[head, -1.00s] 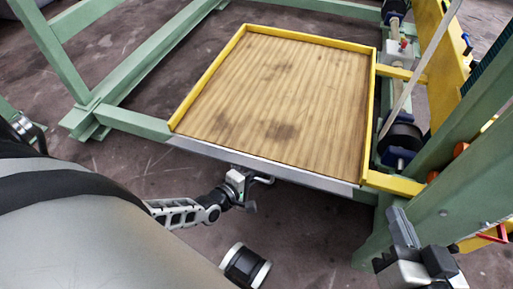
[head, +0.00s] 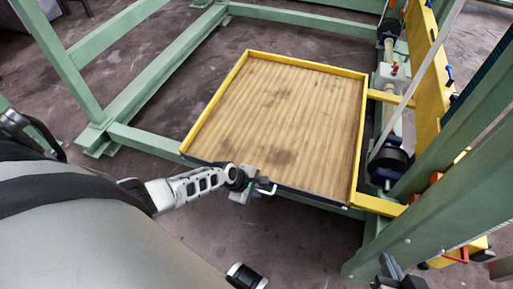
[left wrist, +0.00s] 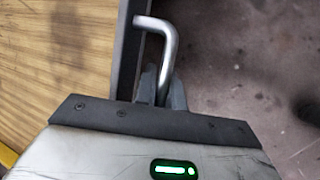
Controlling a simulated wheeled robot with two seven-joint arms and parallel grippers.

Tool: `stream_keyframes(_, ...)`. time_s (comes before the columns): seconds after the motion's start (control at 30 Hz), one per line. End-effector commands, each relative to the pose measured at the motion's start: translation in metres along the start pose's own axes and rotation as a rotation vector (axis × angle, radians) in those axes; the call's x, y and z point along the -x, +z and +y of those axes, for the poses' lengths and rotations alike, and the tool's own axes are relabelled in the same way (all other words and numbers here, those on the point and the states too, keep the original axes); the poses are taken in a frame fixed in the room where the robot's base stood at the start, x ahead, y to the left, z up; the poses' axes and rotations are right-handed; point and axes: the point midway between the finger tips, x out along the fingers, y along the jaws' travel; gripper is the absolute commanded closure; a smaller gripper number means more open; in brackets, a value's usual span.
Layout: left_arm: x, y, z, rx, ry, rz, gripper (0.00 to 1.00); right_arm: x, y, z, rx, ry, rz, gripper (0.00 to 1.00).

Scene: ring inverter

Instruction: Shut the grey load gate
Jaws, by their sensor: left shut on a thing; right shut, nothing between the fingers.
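The grey load gate (head: 310,197) runs along the near edge of the wooden-floored platform (head: 280,105). In the head view it shows as a thin dark strip, close to edge-on. In the left wrist view the gate (left wrist: 127,50) is a dark grey band beside the wood. Its bent silver handle (left wrist: 160,28) sticks out from it. My left gripper (head: 264,189) is shut on this handle; its fingers (left wrist: 161,88) close around the bar. My right gripper (head: 390,268) is shut and empty at the lower right, partly cut off by the frame.
A yellow rim (head: 215,100) borders the platform's other sides. Green frame beams (head: 150,142) run at left and behind. A green post (head: 430,215) and a yellow beam (head: 425,60) stand at the right. Bare floor (head: 300,240) lies in front of the gate.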

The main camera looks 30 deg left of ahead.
Motion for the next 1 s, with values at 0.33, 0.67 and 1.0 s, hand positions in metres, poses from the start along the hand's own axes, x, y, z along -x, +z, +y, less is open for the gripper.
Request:
stream_keyframes(0.33,0.0043,0.0017,0.0101,0.063,-0.142,-0.001,1.0,0.0109,-0.0126,0.0002,0.006,0.012,0.028,1.0)
stream_keyframes(0.67,0.0043,0.0011,0.0099,0.075,-0.178,0.0,1.0,0.0124,-0.0142,0.0002,0.006,0.014,0.035,1.0)
stream_keyframes(1.0,0.0043,0.0011,0.0101,0.074,-0.177,0.0,0.8,0.0129,-0.013,0.0004,0.005,0.014,0.033,1.0)
